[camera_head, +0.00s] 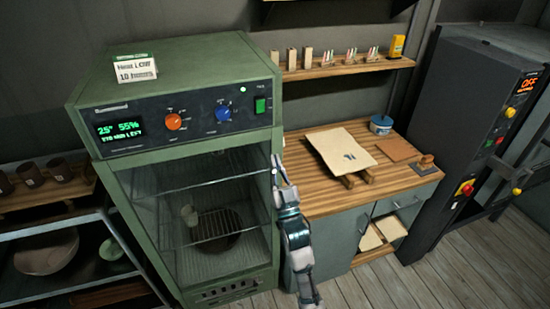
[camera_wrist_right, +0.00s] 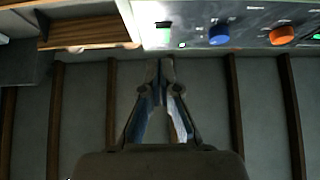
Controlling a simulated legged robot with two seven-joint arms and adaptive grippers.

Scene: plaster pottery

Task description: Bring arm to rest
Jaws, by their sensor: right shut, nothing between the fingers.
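My right arm (camera_head: 299,248) reaches up from the bottom of the head view, in front of the right edge of the green cabinet (camera_head: 170,62). My right gripper (camera_head: 275,163) is shut and empty, its tips pointing up beside the cabinet's front, below the control panel (camera_head: 190,118). I cannot tell from the head view whether it touches the cabinet. In the right wrist view the two fingers of the right gripper (camera_wrist_right: 166,66) meet at their tips, with nothing between them, near the panel's green switch (camera_wrist_right: 163,25). My left gripper is not in view.
A wooden bench (camera_head: 305,200) with a board (camera_head: 341,150) and a blue-lidded jar (camera_head: 381,125) stands right of the arm. A wall shelf (camera_head: 345,68) is above it. A dark kiln-like unit (camera_head: 465,100) stands far right. Open floor (camera_head: 370,288) lies front right.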

